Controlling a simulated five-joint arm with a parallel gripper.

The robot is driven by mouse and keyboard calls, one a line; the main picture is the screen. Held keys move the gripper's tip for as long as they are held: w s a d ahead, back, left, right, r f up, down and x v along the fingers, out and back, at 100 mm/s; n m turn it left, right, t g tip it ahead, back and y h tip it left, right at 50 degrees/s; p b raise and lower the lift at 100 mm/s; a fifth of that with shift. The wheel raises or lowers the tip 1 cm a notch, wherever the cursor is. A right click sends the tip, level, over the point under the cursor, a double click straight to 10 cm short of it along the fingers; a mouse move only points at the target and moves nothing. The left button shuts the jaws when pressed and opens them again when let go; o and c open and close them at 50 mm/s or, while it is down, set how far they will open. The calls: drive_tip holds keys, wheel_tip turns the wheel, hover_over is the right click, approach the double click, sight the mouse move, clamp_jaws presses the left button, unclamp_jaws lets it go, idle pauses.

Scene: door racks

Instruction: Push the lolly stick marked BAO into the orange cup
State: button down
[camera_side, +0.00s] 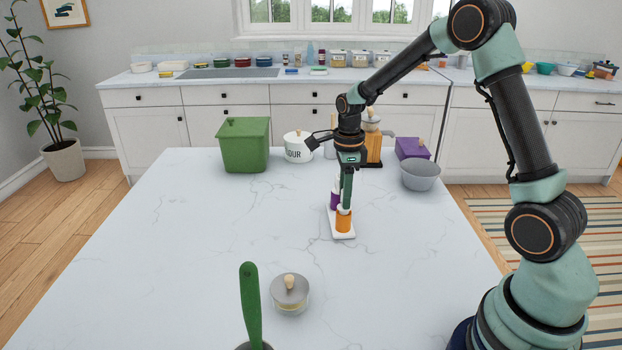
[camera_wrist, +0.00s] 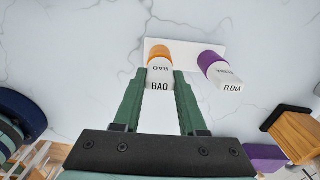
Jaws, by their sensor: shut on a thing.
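My gripper (camera_side: 345,203) points down over the orange cup (camera_side: 343,224). In the wrist view my gripper (camera_wrist: 159,73) has its green fingers closed on the white lolly stick marked BAO (camera_wrist: 160,86). The stick lines up with the orange cup (camera_wrist: 158,51), its lower end at the cup's mouth. How deep it sits is hidden. The purple cup (camera_wrist: 210,58) stands beside the orange one and holds a white stick marked ELENA (camera_wrist: 230,85). Both cups stand on a white base plate (camera_side: 342,235); the purple cup also shows behind in the side view (camera_side: 334,201).
A green bin (camera_side: 244,147), a white jar marked FLOUR (camera_side: 298,148), a wooden block (camera_side: 374,150), a purple box (camera_side: 412,149) and a grey bowl (camera_side: 421,174) stand behind. A lidded jar (camera_side: 289,296) and a green handle (camera_side: 250,300) are in front. The table's left is clear.

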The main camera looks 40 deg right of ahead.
drive_tip(key=shift+f, duration=0.4)
drive_tip(key=shift+c, duration=1.9)
unclamp_jaws()
wheel_tip(320, 180, up, 12)
